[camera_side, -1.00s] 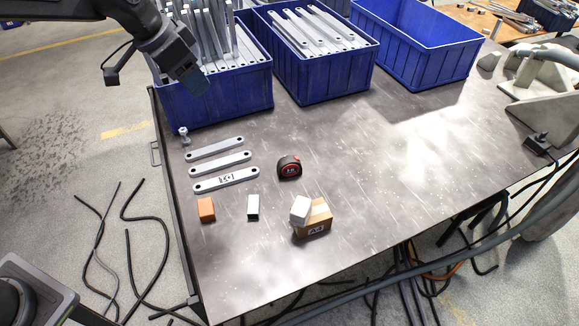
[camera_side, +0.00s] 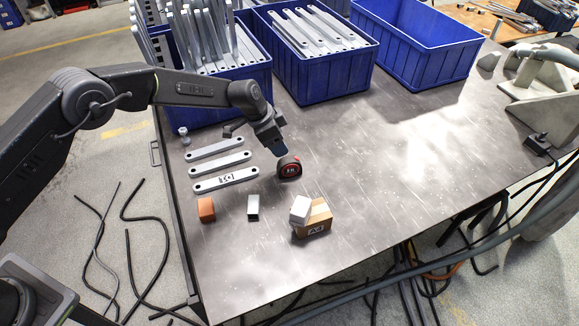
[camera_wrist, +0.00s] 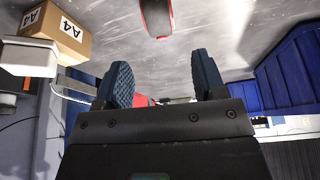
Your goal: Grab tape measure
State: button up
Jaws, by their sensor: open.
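The tape measure (camera_side: 290,168) is black and red and sits on the metal table among small items. In the wrist view only part of the red and black tape measure (camera_wrist: 157,16) shows, at the top edge, beyond and between the fingertips. My gripper (camera_side: 280,150) is just above and beside the tape measure in the side view, on its upper-left. In the wrist view my gripper (camera_wrist: 160,80) has its two dark blue fingers spread apart with nothing held between them. Whether a finger touches the tape measure cannot be told.
Three flat brackets (camera_side: 220,163) lie to the left. An orange block (camera_side: 206,210), a small metal piece (camera_side: 253,208) and a cardboard box (camera_side: 314,222) with a white block (camera_side: 300,210) are nearer the front. Blue bins (camera_side: 325,72) line the back.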

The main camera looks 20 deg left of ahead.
aim_at(289, 159)
jog(key=shift+x, duration=4.6)
jog(key=shift+s, duration=0.1)
jog(key=shift+c, duration=0.5)
jog(key=c, duration=1.1)
